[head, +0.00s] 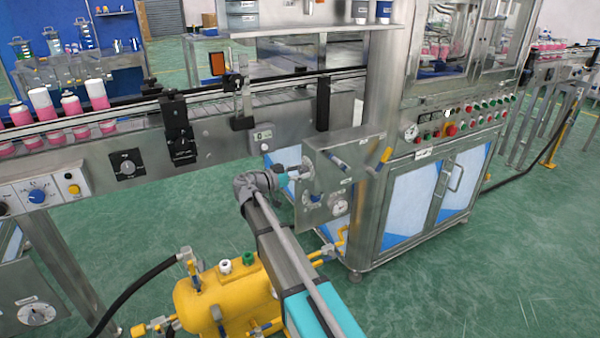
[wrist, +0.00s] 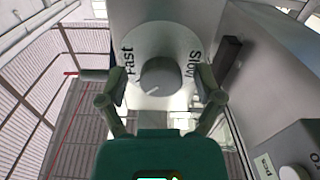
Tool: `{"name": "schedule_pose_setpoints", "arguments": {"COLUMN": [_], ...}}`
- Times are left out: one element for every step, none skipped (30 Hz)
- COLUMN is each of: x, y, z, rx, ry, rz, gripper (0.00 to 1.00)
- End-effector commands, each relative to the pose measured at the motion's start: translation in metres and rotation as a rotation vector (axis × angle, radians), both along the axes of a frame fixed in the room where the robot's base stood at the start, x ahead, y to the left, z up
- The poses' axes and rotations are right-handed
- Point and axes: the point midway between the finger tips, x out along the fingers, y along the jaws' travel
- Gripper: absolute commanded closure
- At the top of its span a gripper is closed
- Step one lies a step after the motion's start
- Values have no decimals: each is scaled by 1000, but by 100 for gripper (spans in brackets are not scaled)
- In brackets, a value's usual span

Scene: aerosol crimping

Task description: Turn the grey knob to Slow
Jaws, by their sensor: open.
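The grey knob (wrist: 161,77) sits on a round pale dial in the wrist view, on a metal panel. "Fast" is printed on the dial's left and "Slow" on its right. A light mark on the knob points toward the lower left. My gripper (wrist: 162,88) is open, with one finger on each side of the knob and visible gaps between. In the head view my gripper (head: 291,171) is at the left part of a steel control box (head: 345,160); the knob is too hidden or small to make out there.
The conveyor (head: 215,120) with pink cans (head: 70,104) runs along the left behind my arm. A yellow tank (head: 222,298) stands at the lower front. A steel cabinet (head: 440,160) stands right of the box. In the wrist view a dark handle (wrist: 230,50) juts out at the right.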

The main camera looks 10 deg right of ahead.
Motion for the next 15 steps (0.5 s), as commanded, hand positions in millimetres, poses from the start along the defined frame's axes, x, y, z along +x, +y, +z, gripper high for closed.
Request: {"name": "schedule_pose_setpoints", "arguments": {"x": [0,0,1,1,0,0,0,0,0,0,0,0,0,0,0], "y": [-1,-1,-1,-1,-1,-1,-1,-1,-1,-1,-1,-1,-1,-1,-1], "z": [0,0,0,0,0,0,0,0,0,0,0,0,0,0,0], "rx": [0,0,0,0,0,0,0,0,0,0,0,0,0,0,0], "ry": [0,0,0,0,0,0,0,0,0,0,0,0,0,0,0], "rz": [0,0,0,0,0,0,0,0,0,0,0,0,0,0,0], "gripper": [16,16,16,16,16,16,16,16,16,19,25,32,38,44,51]}}
